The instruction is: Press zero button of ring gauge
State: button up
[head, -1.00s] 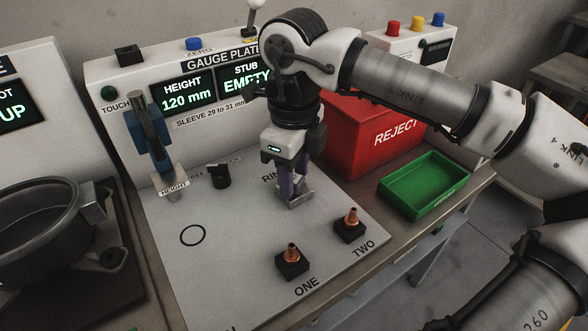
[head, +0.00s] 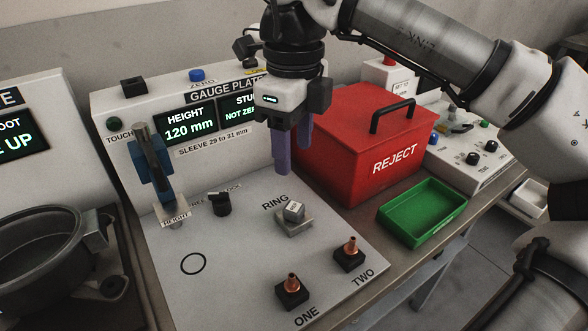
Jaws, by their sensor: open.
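The blue zero button (head: 197,75), with ZERO lettered below it, sits on top of the white gauge housing (head: 112,101). The HEIGHT display (head: 186,122) reads 120 mm. The STUB display (head: 240,108) reads NOT ZE, the rest hidden behind my arm. My gripper (head: 294,158) is open and empty, its purple fingers pointing down above and behind the grey block, to the right of and lower than the button in the picture.
A red REJECT box (head: 350,135) stands close to the right of my gripper, with a green tray (head: 422,212) in front of it. The blue height slide (head: 152,170) and a black knob (head: 221,204) are at left. Two copper-tipped posts, ONE (head: 291,293) and TWO (head: 349,255), stand in front.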

aim_at(197, 75)
jog(key=k, duration=1)
